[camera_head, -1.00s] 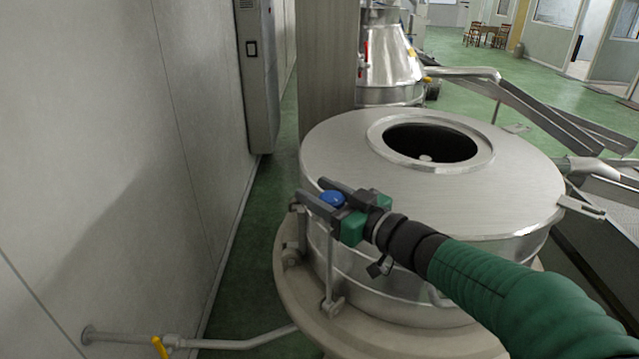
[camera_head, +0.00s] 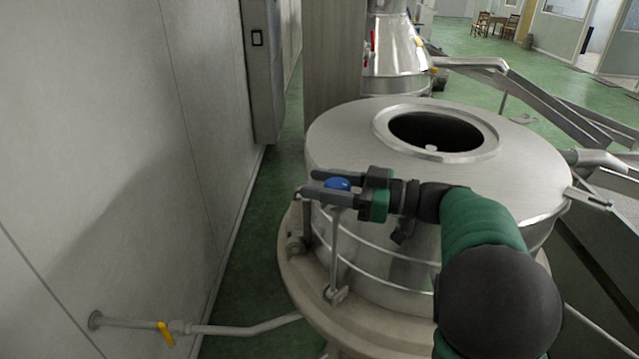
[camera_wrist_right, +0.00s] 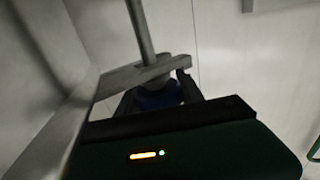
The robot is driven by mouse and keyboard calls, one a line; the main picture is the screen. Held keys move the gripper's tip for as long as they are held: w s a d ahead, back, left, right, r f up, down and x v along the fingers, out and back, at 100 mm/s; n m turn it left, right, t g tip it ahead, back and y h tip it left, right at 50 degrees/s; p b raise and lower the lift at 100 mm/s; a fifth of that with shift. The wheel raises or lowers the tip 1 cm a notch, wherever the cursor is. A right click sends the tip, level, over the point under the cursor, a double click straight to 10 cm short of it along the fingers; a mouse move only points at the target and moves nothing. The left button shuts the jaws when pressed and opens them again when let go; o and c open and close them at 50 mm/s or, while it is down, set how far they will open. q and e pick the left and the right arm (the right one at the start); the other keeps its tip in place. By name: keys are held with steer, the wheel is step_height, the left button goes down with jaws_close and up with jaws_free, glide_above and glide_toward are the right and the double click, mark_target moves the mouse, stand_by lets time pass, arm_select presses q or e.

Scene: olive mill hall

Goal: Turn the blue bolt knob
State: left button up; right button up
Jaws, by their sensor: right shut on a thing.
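The blue bolt knob (camera_head: 337,184) sits at the left edge of the round steel vessel (camera_head: 340,131), on top of an upright bolt. My right gripper (camera_head: 325,182) reaches in from the right with its two dark fingers on either side of the knob, shut on it. In the right wrist view the blue knob (camera_wrist_right: 158,97) shows dimly between the dark fingers, partly hidden by a grey bar and the gripper body. My left gripper is in neither view.
The vessel has a round open hole (camera_head: 436,133) in its lid and stands on a beige base (camera_head: 300,285). A grey wall (camera_head: 120,150) is close on the left. A pipe with a yellow valve handle (camera_head: 166,333) runs low. Another steel vessel (camera_head: 395,60) stands behind.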

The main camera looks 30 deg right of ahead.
steer(key=shift+f, duration=0.2)
steer(key=o, duration=1.4)
steer(key=shift+s+d, duration=0.1)
steer(key=shift+d, duration=0.05)
steer(key=shift+d+r, duration=0.1)
steer(key=shift+d, duration=0.05)
steer(key=b+v, duration=0.4)
steer(key=v, duration=1.2)
steer(key=shift+d+b, duration=0.25)
steer(key=shift+b, duration=0.1)
steer(key=shift+s, duration=0.4)
